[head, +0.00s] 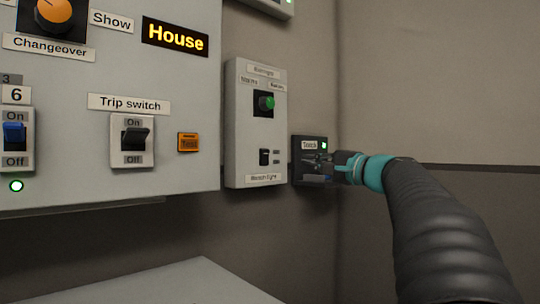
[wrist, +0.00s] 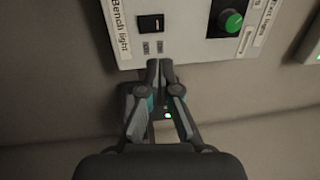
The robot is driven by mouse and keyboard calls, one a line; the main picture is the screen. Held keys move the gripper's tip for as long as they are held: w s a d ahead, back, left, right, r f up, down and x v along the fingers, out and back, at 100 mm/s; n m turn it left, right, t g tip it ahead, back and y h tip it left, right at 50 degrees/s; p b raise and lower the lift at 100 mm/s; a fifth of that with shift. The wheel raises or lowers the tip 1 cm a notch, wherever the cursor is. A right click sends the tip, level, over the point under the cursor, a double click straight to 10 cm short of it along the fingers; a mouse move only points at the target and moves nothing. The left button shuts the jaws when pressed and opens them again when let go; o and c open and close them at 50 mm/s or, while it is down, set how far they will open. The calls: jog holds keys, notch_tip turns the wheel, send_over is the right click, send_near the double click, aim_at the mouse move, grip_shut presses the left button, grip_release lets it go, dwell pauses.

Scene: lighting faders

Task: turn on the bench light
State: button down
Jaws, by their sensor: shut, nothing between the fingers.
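The bench light switch is a small black rocker (head: 264,157) low on a narrow grey panel (head: 240,150), above a "Bench light" label (head: 264,178). In the wrist view the rocker (wrist: 151,23) sits near the top, with its label (wrist: 120,28) to its left. My gripper (head: 308,163) is shut and empty, to the right of that panel and in front of a dark box. In the wrist view its fingertips (wrist: 160,67) overlap the panel's near edge, apart from the rocker. I cannot tell how far the tips stand off the panel, nor the rocker's position.
A green knob (head: 266,103) is above the rocker. The dark torch box (head: 310,143) with a green light is partly behind my gripper. A large panel with a trip switch (head: 136,138) and an orange button (head: 188,142) stands left. A grey surface (head: 190,285) lies below.

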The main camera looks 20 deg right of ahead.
aim_at(266, 152)
jog(key=shift+w, duration=0.1)
jog(key=p+x, duration=0.3)
jog(key=x, duration=1.1)
jog(key=shift+w+a+r, duration=0.1)
jog(key=shift+w+a, duration=0.05)
jog(key=r+b+v, duration=0.2)
jog(key=r+v, duration=0.1)
jog(key=v, duration=1)
jog(key=shift+s+d, duration=0.25)
jog(key=shift+s, duration=0.2)
jog(key=shift+r, duration=0.15)
